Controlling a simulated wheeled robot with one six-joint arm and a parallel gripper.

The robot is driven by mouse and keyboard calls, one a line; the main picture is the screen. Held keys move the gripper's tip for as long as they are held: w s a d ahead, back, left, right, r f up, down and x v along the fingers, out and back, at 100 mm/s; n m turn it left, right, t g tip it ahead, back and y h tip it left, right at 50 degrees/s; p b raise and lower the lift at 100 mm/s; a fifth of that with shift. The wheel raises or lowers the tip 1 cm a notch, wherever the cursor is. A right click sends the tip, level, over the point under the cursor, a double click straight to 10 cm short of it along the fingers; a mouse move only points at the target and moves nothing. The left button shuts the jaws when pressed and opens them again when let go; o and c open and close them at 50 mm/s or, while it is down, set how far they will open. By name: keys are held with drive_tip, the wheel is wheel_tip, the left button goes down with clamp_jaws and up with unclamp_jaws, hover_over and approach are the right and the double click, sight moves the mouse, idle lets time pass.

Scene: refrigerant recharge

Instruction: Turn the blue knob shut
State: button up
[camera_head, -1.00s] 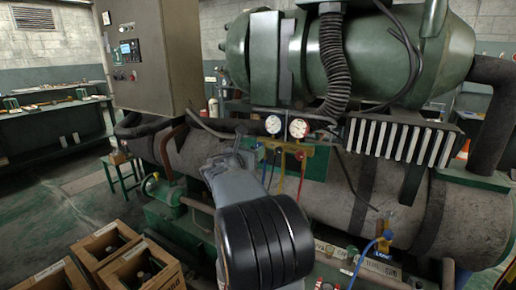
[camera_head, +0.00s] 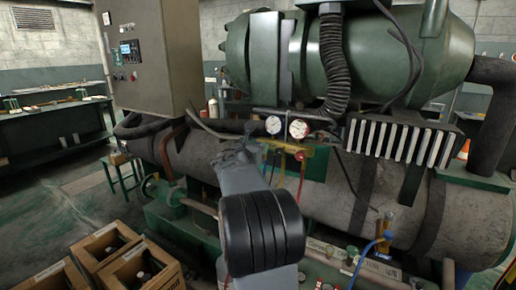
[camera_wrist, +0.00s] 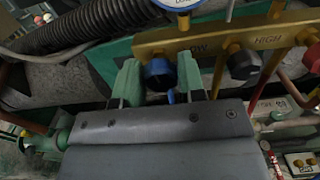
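The blue knob (camera_wrist: 160,75) sits on the brass-yellow manifold (camera_wrist: 215,37) in the wrist view, under the letters "LOW". My gripper (camera_wrist: 159,78) has its two green fingers apart, one on each side of the knob. The gaps between fingers and knob look narrow; I cannot tell whether either finger touches it. In the head view my gripper (camera_head: 243,155) is at the left end of the manifold (camera_head: 290,148), below the two gauges. The blue knob is not clear there, being behind or beside my gripper.
Two white gauges (camera_head: 298,129) stand above the manifold, and a red knob (camera_head: 301,155) is at its right. Coloured hoses hang below. A ribbed black hose (camera_wrist: 95,28) runs at upper left.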

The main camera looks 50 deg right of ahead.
drive_tip(key=c, duration=0.5)
drive_tip(key=shift+f+m+b, duration=0.15)
drive_tip(key=shift+m+b, duration=0.15)
drive_tip(key=shift+b, duration=0.25)
drive_tip(key=m+b, duration=0.2)
drive_tip(key=shift+f+b, duration=0.15)
drive_tip(key=shift+b, duration=0.25)
drive_tip(key=m+b, duration=0.6)
drive_tip(key=shift+s+b, duration=0.1)
drive_tip(key=shift+b, duration=0.3)
drive_tip(key=m+b, duration=0.5)
drive_tip(key=m, duration=0.1)
drive_tip(key=shift+f+m+b, duration=0.1)
drive_tip(key=shift+m+b, duration=0.3)
drive_tip(key=m+b, duration=0.3)
drive_tip(key=m, duration=0.1)
drive_tip(key=shift+m, duration=0.3)
drive_tip(key=shift+r+m, duration=0.2)
drive_tip(key=shift+m, duration=0.1)
